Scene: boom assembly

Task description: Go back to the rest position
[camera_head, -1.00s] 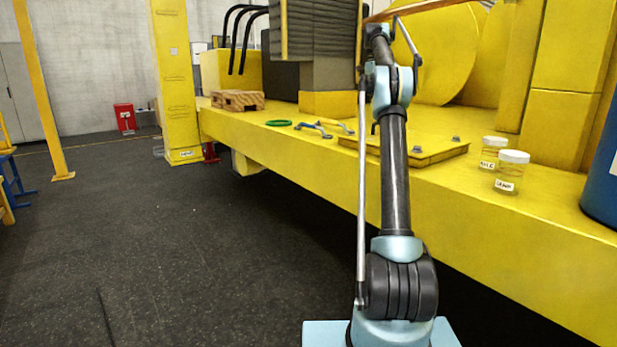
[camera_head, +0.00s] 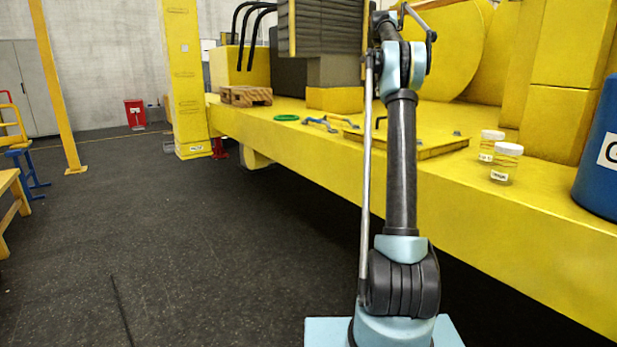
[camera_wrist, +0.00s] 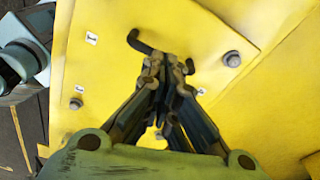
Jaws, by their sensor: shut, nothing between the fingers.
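My gripper (camera_wrist: 166,66) shows in the wrist view with its fingertips together and nothing between them. It is over a yellow plate (camera_wrist: 190,30) with bolts and small white labels. A dark bent handle (camera_wrist: 143,42) on the plate lies just beyond the fingertips; I cannot tell the gap between them. In the head view my arm rises in front of the yellow deck, and the gripper itself is not visible there. The same yellow plate (camera_head: 432,147) lies on the deck behind my arm.
Two lidded jars (camera_head: 505,163) stand on the yellow deck (camera_head: 530,205) at the right, beside a blue drum (camera_head: 600,150). Wrenches (camera_head: 320,124), a green ring (camera_head: 286,117) and a wooden pallet (camera_head: 246,96) lie further left. The dark floor (camera_head: 190,250) at left is open.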

